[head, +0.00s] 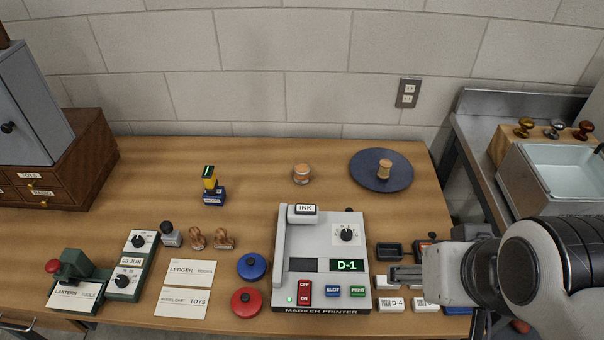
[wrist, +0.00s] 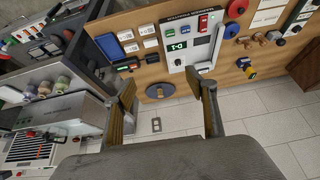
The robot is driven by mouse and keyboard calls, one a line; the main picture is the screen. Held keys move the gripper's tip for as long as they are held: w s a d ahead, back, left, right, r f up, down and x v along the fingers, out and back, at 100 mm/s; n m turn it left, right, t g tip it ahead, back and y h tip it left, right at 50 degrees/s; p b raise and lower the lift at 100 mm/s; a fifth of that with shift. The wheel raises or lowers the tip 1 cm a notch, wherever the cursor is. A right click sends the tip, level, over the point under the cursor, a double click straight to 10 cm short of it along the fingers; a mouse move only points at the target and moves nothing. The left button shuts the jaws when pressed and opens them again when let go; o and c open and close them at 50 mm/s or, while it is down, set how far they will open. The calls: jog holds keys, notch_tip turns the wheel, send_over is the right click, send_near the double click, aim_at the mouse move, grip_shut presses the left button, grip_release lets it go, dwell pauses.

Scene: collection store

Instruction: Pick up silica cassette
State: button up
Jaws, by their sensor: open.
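No piece carries a readable name that marks it as the silica cassette, so I cannot tell which one it is. Candidates in the head view are a small round copper-topped piece (head: 302,174) at the back of the wooden table, a black case (head: 389,252) right of the printer, and white labelled blocks such as the D-4 block (head: 390,304). My gripper (head: 392,277) is at the table's right side, over or beside these pieces, and hides some of them. In the wrist view my gripper (wrist: 162,80) has its fingers wide apart with nothing between them.
The marker printer (head: 320,260) stands left of my gripper. A dark blue disc (head: 365,175) with a wooden knob lies at the back right. Blue (head: 251,266) and red (head: 246,302) round pieces lie left of the printer. A metal sink unit (head: 480,100) stands at right. The back middle is largely clear.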

jog(key=w+a+f+m+g+y, duration=0.1)
jog(key=w+a+m+g+y, duration=0.35)
jog(key=w+a, duration=0.8)
jog(key=m+t+y, duration=0.6)
jog(key=m+t, duration=0.1)
jog(key=m, duration=1.2)
send_over(307, 171)
jog(key=s, duration=0.8)
notch_tip(307, 171, down, 18)
jog(key=w+f+m, duration=0.1)
jog(key=f, duration=0.1)
jog(key=w+d+f+m+t+h, duration=0.1)
jog(key=f, duration=0.2)
jog(key=w+d+f+m+t, duration=0.1)
jog(key=w+f, duration=0.1)
jog(key=f, duration=0.1)
jog(key=shift+d+f+m+h, duration=0.15)
jog(key=shift+d+m+h, duration=0.1)
jog(key=shift+m, duration=0.1)
jog(key=shift+w+d+f, duration=0.15)
jog(key=shift+d+f, duration=0.05)
jog(key=shift+f, duration=0.3)
jog(key=shift+x, duration=1.3)
